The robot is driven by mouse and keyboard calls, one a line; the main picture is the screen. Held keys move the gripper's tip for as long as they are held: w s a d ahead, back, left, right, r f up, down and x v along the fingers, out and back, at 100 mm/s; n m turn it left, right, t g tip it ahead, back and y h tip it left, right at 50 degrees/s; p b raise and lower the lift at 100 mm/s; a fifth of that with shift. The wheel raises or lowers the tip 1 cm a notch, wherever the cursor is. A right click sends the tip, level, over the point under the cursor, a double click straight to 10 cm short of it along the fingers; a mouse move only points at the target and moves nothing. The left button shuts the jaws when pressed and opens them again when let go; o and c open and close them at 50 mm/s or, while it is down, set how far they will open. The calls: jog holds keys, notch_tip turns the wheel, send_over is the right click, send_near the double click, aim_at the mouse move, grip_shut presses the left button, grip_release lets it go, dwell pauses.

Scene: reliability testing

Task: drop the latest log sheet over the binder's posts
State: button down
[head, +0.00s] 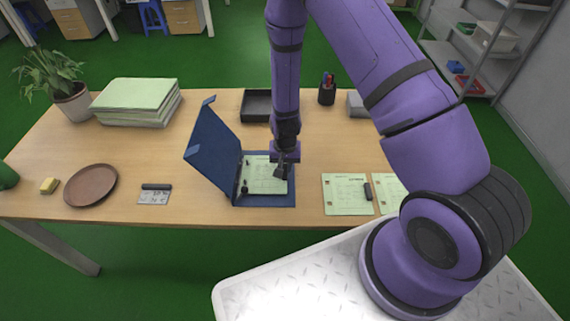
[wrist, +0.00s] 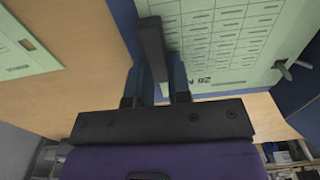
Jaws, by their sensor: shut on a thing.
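An open blue binder (head: 289,200) lies on the wooden table with its cover (head: 212,148) raised on the left. A pale green printed log sheet (head: 262,182) is over its inner face, and it fills the upper middle of the wrist view (wrist: 225,40). My gripper (head: 284,172) is at the sheet's right edge, shut on a dark grip bar (wrist: 152,45) along that edge. A dark post (head: 244,189) shows at the sheet's left edge, and a grey one shows in the wrist view (wrist: 284,70). I cannot tell whether the posts pass through the sheet's holes.
A small card (head: 154,196), brown plate (head: 91,186) and yellow block (head: 48,185) are left. A black tray (head: 257,105) and paper stack (head: 137,103) stand behind.

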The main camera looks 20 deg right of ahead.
jog(key=shift+f, duration=0.2)
jog(key=c, duration=1)
grip_release()
notch_tip(320, 180, up, 11)
jog(key=shift+f, duration=0.1)
